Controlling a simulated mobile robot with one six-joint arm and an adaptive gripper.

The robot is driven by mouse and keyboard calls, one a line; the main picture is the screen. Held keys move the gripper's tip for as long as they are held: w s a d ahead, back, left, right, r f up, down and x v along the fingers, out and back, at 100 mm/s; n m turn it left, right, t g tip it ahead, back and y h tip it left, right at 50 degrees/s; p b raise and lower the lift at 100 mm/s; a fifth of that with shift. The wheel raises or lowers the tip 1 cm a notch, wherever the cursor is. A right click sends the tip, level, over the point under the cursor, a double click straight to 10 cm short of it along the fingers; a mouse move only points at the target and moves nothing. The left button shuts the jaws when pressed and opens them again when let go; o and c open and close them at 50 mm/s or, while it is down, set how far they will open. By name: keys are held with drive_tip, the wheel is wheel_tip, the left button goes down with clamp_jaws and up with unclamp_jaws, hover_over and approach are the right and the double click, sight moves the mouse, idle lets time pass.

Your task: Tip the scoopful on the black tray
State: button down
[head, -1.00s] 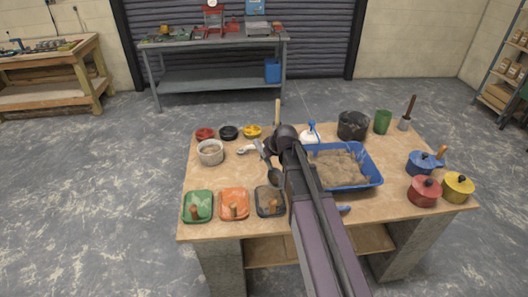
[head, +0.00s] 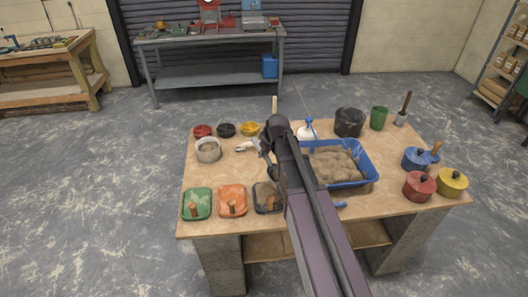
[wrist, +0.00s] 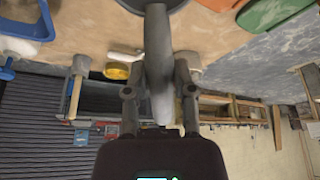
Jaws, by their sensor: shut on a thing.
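The black tray (head: 258,208) lies at the table's front edge, right of the orange tray, with a brown upright piece on it. My gripper (wrist: 158,95) is shut on the grey handle of the scoop (wrist: 157,45). In the head view my arm partly covers the gripper (head: 266,152), which is behind the black tray and above the table. The dark scoop bowl is cut off at the top of the wrist view, and its load cannot be made out. The blue tub (head: 374,172) of sandy mortar (head: 335,165) is right of my arm.
The orange tray (head: 232,190) and green tray (head: 196,192) lie to the left. A grey pot (head: 208,150) and several small bowls stand behind. A spray bottle (head: 308,131), black bucket (head: 349,122), green cup (head: 378,117) and lidded pots (head: 419,186) occupy the right side.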

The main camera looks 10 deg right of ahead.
drive_tip(key=shift+w+r+g+h+p, duration=0.15)
drive_tip(key=shift+r+g+h+p, duration=0.15)
drive_tip(key=shift+g+p, duration=0.25)
drive_tip(key=shift+w+r+g+h+p, duration=0.15)
drive_tip(key=shift+g+h+p, duration=0.15)
drive_tip(key=shift+g, duration=0.35)
drive_tip(key=shift+s+r+g+h, duration=0.15)
drive_tip(key=shift+g+h, duration=0.25)
drive_tip(key=shift+g, duration=0.4)
